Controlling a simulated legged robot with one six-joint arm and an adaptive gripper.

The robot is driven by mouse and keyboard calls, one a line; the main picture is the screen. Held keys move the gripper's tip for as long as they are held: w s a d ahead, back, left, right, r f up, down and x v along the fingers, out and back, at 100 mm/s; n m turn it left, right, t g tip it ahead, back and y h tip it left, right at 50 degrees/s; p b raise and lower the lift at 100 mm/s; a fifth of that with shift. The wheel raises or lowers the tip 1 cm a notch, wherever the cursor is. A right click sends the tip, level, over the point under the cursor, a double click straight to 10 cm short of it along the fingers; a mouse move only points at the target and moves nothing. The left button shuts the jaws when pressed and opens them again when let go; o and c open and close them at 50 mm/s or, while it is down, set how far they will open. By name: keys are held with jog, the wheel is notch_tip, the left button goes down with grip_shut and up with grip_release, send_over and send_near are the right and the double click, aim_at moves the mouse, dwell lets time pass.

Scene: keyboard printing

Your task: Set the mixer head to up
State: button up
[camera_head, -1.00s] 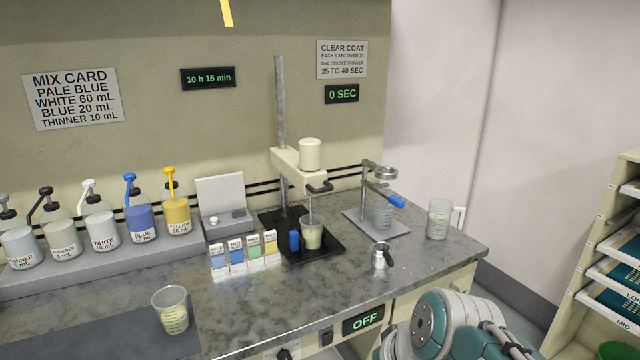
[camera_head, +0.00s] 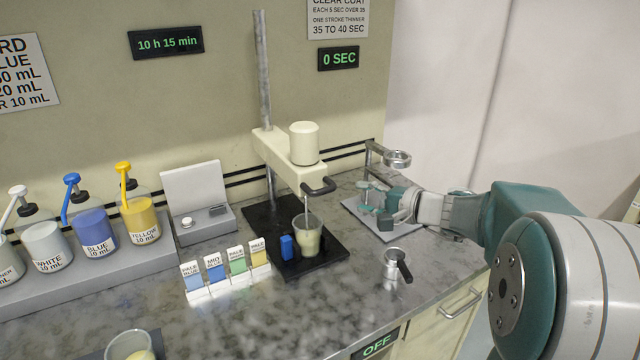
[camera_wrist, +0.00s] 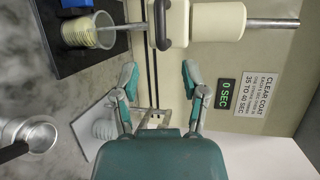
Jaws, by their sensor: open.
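The mixer head (camera_head: 283,157) is a cream block with a round cream motor, on a metal post. Its dark loop handle (camera_head: 319,186) sticks out at the front right. The mixer shaft (camera_head: 306,209) reaches down into a cup of pale mix (camera_head: 307,237) on the black base (camera_head: 326,259). My gripper (camera_head: 375,203) is open and empty, to the right of the handle and apart from it. In the wrist view, my open fingers (camera_wrist: 159,80) point toward the mixer head (camera_wrist: 174,22), whose handle (camera_wrist: 160,28) lies ahead between them.
A ring stand (camera_head: 374,157) on a grey plate stands behind my gripper. A small metal cup (camera_head: 393,264) with a dark handle sits at the front. Colour cards (camera_head: 237,262) and pump bottles (camera_head: 92,227) stand to the left. A blue block (camera_head: 286,246) is beside the mix cup.

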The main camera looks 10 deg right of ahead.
aim_at(327, 192)
jog(key=x, duration=1)
jog(key=shift+w+a, duration=0.1)
jog(key=shift+a, duration=0.25)
grip_shut()
